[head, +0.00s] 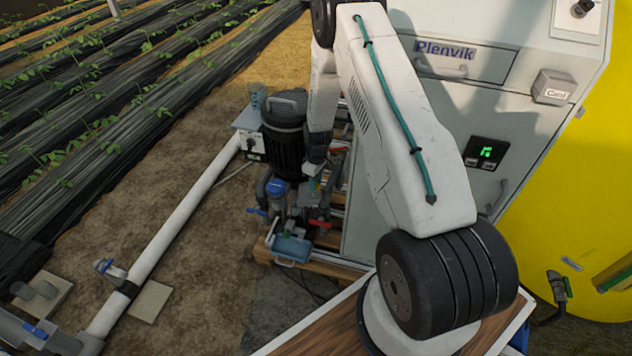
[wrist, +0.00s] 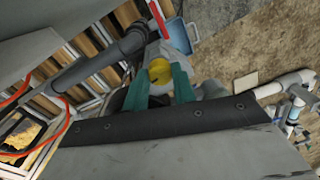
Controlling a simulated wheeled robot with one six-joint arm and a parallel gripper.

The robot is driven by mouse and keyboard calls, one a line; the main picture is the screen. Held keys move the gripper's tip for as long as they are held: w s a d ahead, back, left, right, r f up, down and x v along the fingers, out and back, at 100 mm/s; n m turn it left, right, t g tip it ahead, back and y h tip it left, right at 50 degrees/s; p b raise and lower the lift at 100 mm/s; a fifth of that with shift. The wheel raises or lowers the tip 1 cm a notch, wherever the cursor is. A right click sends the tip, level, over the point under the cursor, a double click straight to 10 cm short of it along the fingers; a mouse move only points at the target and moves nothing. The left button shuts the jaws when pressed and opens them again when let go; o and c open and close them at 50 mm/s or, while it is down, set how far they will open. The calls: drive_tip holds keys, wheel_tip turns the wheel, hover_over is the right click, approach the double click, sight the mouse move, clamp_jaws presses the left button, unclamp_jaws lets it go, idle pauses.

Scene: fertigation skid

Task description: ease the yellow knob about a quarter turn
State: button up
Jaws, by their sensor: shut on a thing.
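The yellow knob (wrist: 160,72) shows in the wrist view, small and round with a dark mark, between the two teal fingers of my gripper (wrist: 160,88). The fingers are shut on it, one on each side. The lower part of the knob is hidden by the fingers and the dark gripper body. In the head view my gripper (head: 314,176) is at the pipework beside the dark pump, and the knob cannot be made out there.
A dark pump motor (head: 285,135) stands left of my gripper. A red lever (head: 319,223) and a blue tray (head: 290,249) are just below. The grey Plenvik cabinet (head: 480,110) stands close on the right. A white pipe (head: 180,220) runs over open soil at left.

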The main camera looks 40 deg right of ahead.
drive_tip(key=n, duration=0.4)
drive_tip(key=shift+n, duration=0.3)
drive_tip(key=n, duration=0.3)
drive_tip(key=shift+n, duration=0.3)
drive_tip(key=n, duration=0.4)
drive_tip(key=shift+n+h, duration=0.3)
drive_tip(key=shift+n, duration=1.6)
drive_tip(key=o, duration=1)
wheel_tip(320, 180, up, 8)
drive_tip(key=shift+w+f, duration=0.1)
drive_tip(key=shift+w, duration=0.05)
